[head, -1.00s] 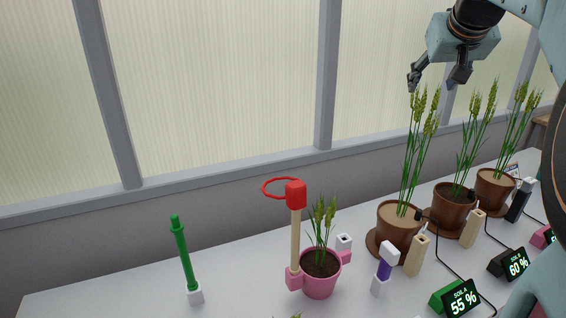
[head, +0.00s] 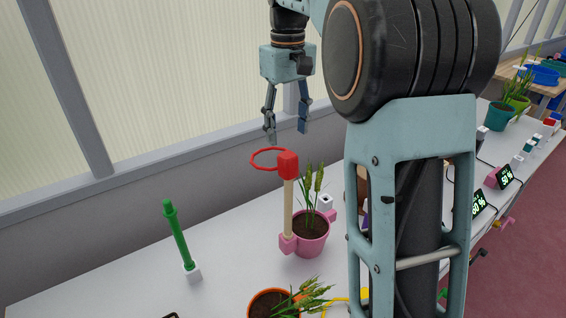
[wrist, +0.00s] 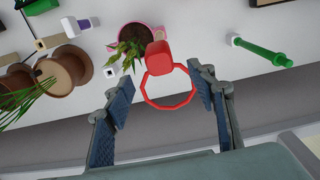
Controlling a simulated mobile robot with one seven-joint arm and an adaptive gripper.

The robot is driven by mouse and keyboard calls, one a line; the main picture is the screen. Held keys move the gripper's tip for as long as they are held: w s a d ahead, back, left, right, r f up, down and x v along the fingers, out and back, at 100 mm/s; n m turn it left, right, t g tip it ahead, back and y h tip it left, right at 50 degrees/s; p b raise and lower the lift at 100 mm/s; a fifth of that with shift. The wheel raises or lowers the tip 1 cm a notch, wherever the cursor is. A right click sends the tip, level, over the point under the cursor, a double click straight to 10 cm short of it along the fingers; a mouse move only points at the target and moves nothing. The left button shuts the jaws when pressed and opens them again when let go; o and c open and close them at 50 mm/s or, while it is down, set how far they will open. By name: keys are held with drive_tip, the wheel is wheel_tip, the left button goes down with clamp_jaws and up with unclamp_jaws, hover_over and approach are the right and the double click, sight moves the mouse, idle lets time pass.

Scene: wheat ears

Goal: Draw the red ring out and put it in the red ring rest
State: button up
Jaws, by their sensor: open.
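The red ring (head: 252,158) sticks out level to the left from a red block (head: 288,165) on top of a wooden stick. The stick stands upright in a pink holder on the side of a pink pot (head: 312,247) with a small wheat plant. My gripper (head: 287,135) is open and empty, pointing down above the red block and ring. In the wrist view the ring (wrist: 147,97) shows between my spread fingers (wrist: 160,80), with the red block at its upper edge. I cannot tell which thing is the red ring rest.
A green rod (head: 177,238) stands in a white base at the left. A small white block (head: 325,202) with a dark hole stands behind the pink pot. An orange pot (head: 270,302) with wheat is at the front.

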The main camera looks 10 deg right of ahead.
sight(289, 155)
wheel_tip(289, 155, down, 8)
drive_tip(key=shift+s+d+f, duration=0.1)
drive_tip(key=shift+f, duration=0.1)
idle(0.3)
drive_tip(key=shift+c, duration=0.5)
drive_tip(key=c, duration=1.1)
drive_tip(key=shift+c, duration=0.2)
drive_tip(key=shift+r, duration=0.15)
drive_tip(key=shift+r, duration=0.6)
drive_tip(key=d+r, duration=1.1)
drive_tip(key=d, duration=0.3)
drive_tip(key=shift+r, duration=0.3)
